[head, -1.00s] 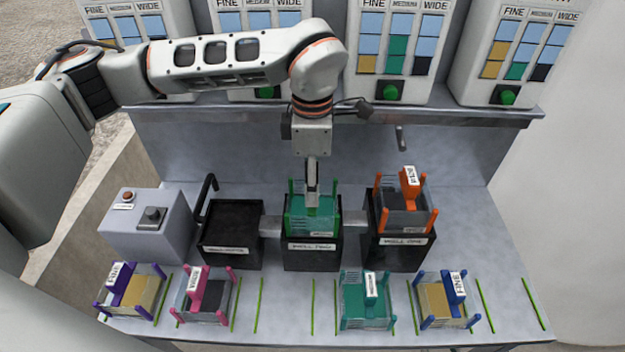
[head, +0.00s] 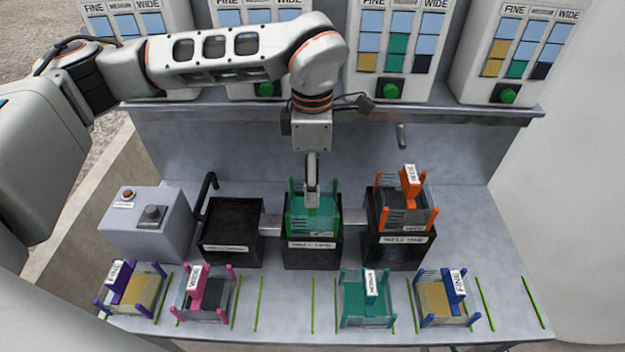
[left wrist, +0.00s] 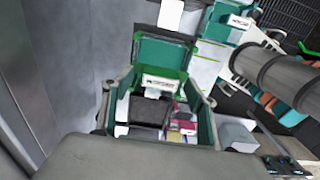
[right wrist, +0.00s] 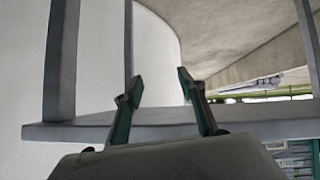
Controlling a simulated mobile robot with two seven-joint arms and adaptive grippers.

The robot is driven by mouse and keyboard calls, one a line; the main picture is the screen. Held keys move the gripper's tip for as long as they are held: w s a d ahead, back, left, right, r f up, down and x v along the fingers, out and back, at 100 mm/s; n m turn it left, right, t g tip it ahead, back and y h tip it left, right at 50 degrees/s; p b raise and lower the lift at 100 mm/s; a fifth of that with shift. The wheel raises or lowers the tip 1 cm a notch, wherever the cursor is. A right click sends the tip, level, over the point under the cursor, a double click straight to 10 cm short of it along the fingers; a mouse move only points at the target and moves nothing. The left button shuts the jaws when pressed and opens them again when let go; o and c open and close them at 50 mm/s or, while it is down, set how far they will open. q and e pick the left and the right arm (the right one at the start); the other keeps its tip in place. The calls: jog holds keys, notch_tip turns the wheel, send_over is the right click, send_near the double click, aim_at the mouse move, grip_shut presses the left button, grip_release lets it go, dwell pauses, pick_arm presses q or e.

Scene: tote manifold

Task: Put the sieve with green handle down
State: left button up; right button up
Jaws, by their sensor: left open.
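A sieve with green handle and green corner posts (head: 326,227) sits in the top of the middle black stand (head: 312,256). My left gripper (head: 312,200) points straight down at its handle, with its fingers open at the handle; the fingers hide most of the handle. A second green sieve (head: 352,304) with a MEDIUM label stands on the table front. My right gripper (right wrist: 160,95) is open and empty, away from the table objects.
An orange sieve (head: 405,215) sits in the right black stand (head: 395,250); the left black stand (head: 232,225) holds no sieve. Purple (head: 140,290), pink (head: 207,300) and blue (head: 440,300) sieves line the front edge. A grey button box (head: 146,225) stands left. The front middle is clear.

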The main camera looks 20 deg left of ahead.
pick_arm(q)
notch_tip(320, 180, up, 11)
jog(key=b, duration=0.1)
pick_arm(e)
jog(key=shift+w+a+r+y, duration=0.3)
jog(key=shift+w+a, duration=0.1)
jog(key=shift+a, duration=0.3)
jog(key=shift+f, duration=0.15)
jog(key=shift+s+d, duration=0.1)
jog(key=shift+s, duration=0.05)
